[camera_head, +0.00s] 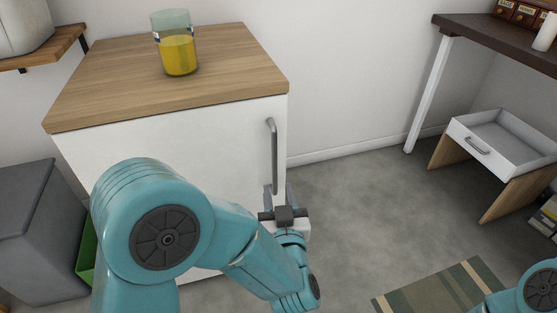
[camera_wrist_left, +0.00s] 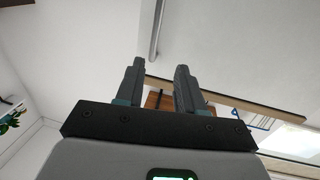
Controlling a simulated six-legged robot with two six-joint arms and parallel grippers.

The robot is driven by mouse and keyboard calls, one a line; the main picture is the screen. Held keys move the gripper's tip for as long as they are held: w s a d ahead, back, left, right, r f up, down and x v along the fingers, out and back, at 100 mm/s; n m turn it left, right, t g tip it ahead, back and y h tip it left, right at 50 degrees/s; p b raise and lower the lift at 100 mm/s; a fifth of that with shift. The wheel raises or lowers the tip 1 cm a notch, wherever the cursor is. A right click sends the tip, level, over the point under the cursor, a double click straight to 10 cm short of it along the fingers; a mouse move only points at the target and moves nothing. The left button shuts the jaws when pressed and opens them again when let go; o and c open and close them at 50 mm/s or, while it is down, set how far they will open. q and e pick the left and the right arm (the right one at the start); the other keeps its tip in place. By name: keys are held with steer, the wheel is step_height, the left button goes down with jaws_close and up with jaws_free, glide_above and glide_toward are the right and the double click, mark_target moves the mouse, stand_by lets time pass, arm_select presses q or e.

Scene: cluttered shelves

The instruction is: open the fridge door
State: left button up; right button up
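The fridge (camera_head: 180,140) is a white cabinet with a wooden top, and its door looks closed. Its grey vertical bar handle (camera_head: 273,150) is near the door's right edge. My left gripper (camera_head: 280,194) is at the handle's lower end, with its fingers pointing up. In the left wrist view the two fingers (camera_wrist_left: 158,75) are apart, and the handle (camera_wrist_left: 157,32) lies in line with the gap between them, around the tip level. I cannot tell whether either finger touches the handle. My right gripper is out of view; only part of my right arm shows at the bottom right.
A glass jar with yellow contents (camera_head: 178,50) stands on the fridge top. A grey box (camera_head: 30,230) and a green bin (camera_head: 87,252) are at the left. A white drawer unit (camera_head: 470,142) under a dark table (camera_head: 500,38) is at the right.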

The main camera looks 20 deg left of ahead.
mark_target(275, 152)
arm_select(q)
steer(key=b+x, duration=0.1)
steer(key=x, duration=0.4)
steer(key=b+x, duration=0.1)
steer(key=x, duration=0.4)
steer(key=d+b+x, duration=0.1)
steer(key=x, duration=0.5)
steer(key=shift+w+f, duration=0.15)
steer(key=shift+f, duration=0.1)
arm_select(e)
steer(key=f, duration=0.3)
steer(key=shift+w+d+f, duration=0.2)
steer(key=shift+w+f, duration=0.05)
arm_select(q)
steer(key=shift+c, duration=0.3)
jaws_close()
